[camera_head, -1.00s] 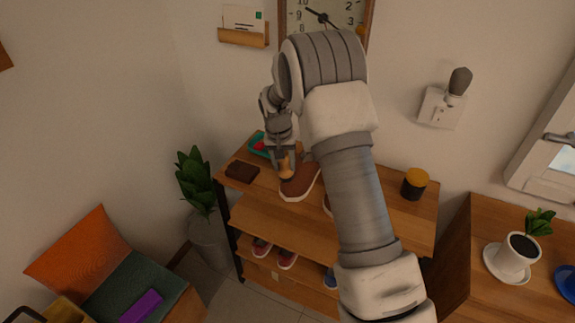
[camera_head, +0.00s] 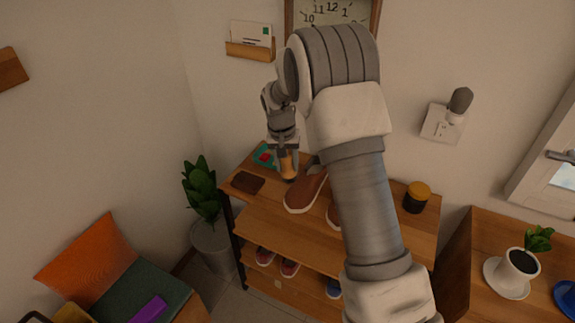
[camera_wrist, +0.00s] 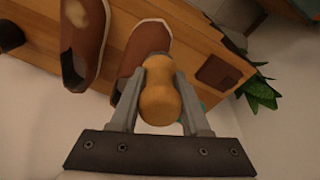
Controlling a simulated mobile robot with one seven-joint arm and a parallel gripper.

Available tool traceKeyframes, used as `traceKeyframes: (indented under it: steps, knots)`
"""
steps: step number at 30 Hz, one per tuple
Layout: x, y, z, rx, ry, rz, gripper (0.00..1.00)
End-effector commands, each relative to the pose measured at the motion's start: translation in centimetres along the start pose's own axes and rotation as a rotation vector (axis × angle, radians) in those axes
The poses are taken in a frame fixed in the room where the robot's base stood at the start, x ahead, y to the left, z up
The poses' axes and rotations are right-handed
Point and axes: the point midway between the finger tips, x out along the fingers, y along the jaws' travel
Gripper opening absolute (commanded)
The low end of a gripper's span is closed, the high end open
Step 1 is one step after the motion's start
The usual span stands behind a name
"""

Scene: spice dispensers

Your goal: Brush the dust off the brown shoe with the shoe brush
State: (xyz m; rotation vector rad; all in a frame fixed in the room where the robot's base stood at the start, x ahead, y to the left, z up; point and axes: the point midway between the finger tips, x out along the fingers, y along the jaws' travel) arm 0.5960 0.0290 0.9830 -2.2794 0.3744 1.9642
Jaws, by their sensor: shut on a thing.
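My gripper (camera_head: 287,160) is shut on the shoe brush (camera_head: 287,167), whose rounded tan wooden handle also shows between the fingers in the wrist view (camera_wrist: 160,92). The brush is just left of a brown shoe (camera_head: 306,192) with a pale sole, on the rack's top board. In the wrist view that shoe (camera_wrist: 148,42) is partly behind the brush and fingers. The other brown shoe (camera_wrist: 85,35) has a pale dusty patch on its upper. In the head view my arm hides most of this second shoe (camera_head: 333,215). The brush's bristles are hidden.
The wooden shoe rack (camera_head: 265,217) holds a dark brown block (camera_head: 248,183), a teal tray (camera_head: 264,153) with a red item, and a black jar with a yellow lid (camera_head: 416,196). A potted plant (camera_head: 201,190) stands left. More shoes sit on the lower shelf.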

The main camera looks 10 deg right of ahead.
Motion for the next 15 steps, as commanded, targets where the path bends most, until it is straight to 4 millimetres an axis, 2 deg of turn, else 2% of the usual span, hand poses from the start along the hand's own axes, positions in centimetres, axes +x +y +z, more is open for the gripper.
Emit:
traceKeyframes:
  steps: [7, 15]
  knots:
    - [-0.3, 0.0, 0.0, 0.000, 0.001, 0.000, 0.00]
    - [-2.7, 0.0, 0.0, 0.000, 0.000, 0.000, 0.00]
